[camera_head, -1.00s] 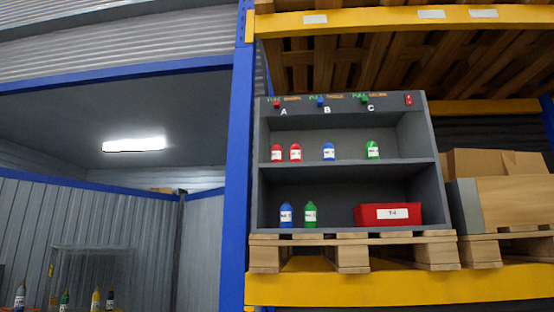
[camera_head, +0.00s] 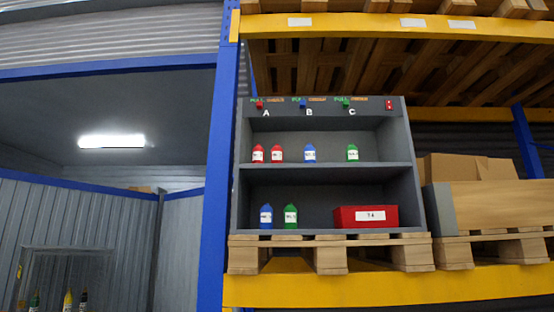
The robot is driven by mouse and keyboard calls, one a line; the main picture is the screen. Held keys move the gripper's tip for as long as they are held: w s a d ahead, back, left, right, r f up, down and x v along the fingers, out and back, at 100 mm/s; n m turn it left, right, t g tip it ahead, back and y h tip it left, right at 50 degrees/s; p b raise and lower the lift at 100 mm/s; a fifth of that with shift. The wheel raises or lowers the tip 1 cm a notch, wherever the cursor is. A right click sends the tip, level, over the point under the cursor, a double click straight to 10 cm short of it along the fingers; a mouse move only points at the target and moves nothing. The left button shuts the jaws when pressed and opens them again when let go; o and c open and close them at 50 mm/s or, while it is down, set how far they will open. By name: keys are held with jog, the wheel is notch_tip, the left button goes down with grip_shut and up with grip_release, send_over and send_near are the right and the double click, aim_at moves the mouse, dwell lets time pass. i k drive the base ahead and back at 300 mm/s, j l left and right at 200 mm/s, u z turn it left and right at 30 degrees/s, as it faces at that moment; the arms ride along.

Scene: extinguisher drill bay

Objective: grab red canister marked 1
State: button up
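Two red canisters with white labels stand upright side by side on the upper shelf of a grey cabinet (camera_head: 410,185), below the letter A. They are the left red canister (camera_head: 258,153) and the right red canister (camera_head: 277,154). Their label marks are too small to read, so I cannot tell which is marked 1. My gripper is not in view.
A blue canister (camera_head: 310,153) and a green canister (camera_head: 352,153) share the upper shelf. A lower blue canister (camera_head: 266,216), a lower green canister (camera_head: 290,216) and a red box (camera_head: 366,217) are below. A blue post (camera_head: 217,180) stands left of the cabinet.

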aim_at(258, 156)
jog(key=i+j+z, duration=0.15)
jog(key=i+j, duration=0.25)
jog(key=i+j+z, duration=0.2)
jog(key=i+j, duration=0.2)
jog(key=j, duration=0.25)
